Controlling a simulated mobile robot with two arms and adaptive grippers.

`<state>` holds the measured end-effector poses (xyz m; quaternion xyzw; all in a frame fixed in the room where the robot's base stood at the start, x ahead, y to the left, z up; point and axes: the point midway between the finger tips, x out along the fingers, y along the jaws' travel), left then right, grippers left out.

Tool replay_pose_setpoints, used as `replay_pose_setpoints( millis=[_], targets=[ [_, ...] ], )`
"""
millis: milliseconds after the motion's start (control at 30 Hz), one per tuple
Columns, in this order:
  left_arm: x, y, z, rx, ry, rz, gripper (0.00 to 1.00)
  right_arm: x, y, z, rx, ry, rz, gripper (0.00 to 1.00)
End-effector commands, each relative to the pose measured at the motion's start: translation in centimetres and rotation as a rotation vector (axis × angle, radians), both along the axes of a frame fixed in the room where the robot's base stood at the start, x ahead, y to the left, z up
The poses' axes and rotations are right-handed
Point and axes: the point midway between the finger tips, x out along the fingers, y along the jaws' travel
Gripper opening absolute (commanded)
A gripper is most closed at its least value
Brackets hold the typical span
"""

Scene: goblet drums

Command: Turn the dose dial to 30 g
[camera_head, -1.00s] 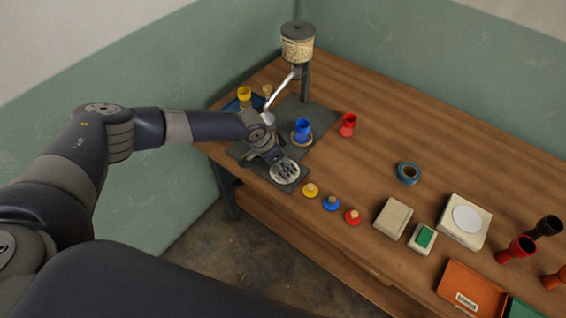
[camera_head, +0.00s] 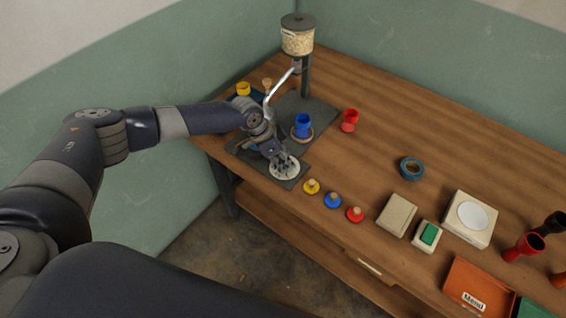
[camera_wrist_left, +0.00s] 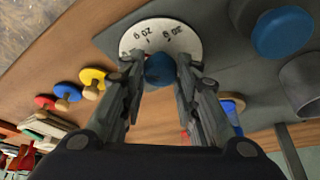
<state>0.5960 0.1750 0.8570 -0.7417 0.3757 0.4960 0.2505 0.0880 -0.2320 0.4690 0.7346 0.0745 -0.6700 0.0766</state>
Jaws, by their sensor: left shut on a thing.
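The dose dial (camera_head: 284,170) is a pale round disc with dark markings at the front edge of the grey base plate (camera_head: 318,112). It also shows in the left wrist view (camera_wrist_left: 140,33), where the markings are partly legible but the setting cannot be told. A dark blue round knob (camera_wrist_left: 160,69) stands at the dial's near side in that view. My left gripper (camera_head: 279,160) is over the dial and shut on the knob, with one finger on each side of it (camera_wrist_left: 160,80). My right gripper is not in view.
A hopper of pale grains (camera_head: 298,40) stands behind on a post. A blue goblet drum (camera_head: 303,124) is close to my left gripper, and a red one (camera_head: 349,120) is farther right. Yellow, blue and red knobbed discs (camera_head: 333,200) line the front edge.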

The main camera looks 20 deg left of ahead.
Motion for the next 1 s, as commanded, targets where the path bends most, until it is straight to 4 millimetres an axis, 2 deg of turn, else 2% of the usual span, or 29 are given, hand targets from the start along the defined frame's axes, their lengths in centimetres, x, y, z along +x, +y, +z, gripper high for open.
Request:
replay_pose_setpoints(
  millis=[33,300,1000],
  targets=[
    [0.1,0.1,-0.7,-0.002,-0.001,-0.037,0.05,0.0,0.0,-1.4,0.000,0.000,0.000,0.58],
    [0.3,0.1,-0.7,-0.003,-0.001,-0.291,0.05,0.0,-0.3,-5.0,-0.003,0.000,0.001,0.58],
    [0.6,-0.1,-0.5,-0.003,0.000,-0.961,0.05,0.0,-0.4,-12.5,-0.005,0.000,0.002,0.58]
  ],
)
